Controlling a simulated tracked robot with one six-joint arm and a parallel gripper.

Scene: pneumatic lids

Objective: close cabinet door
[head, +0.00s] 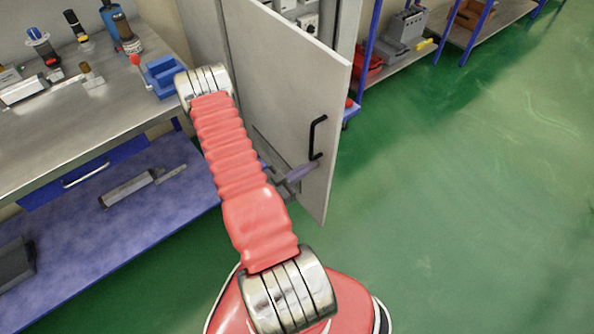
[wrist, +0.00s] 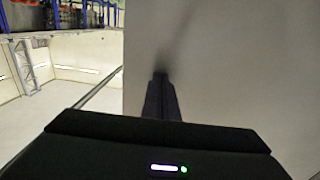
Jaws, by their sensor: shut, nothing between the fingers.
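The grey cabinet door (head: 285,85) stands open in the head view, with its handle side towards me. A black bar handle (head: 317,137) is near its free edge. The cabinet (head: 345,25) shows partly behind the door. My gripper (head: 303,173) is at the lower part of the door face, just below the handle, partly hidden by my arm. In the wrist view my gripper (wrist: 160,77) is shut and empty, pointing at the plain door face (wrist: 230,70) close to its edge. A dark shadow falls on the door by the fingertips. I cannot tell whether they touch it.
A metal workbench (head: 70,120) with tools and a blue lower shelf (head: 140,230) stands at the left. Shelving with blue posts (head: 370,50) is at the back right. The green floor (head: 470,200) is clear at the right.

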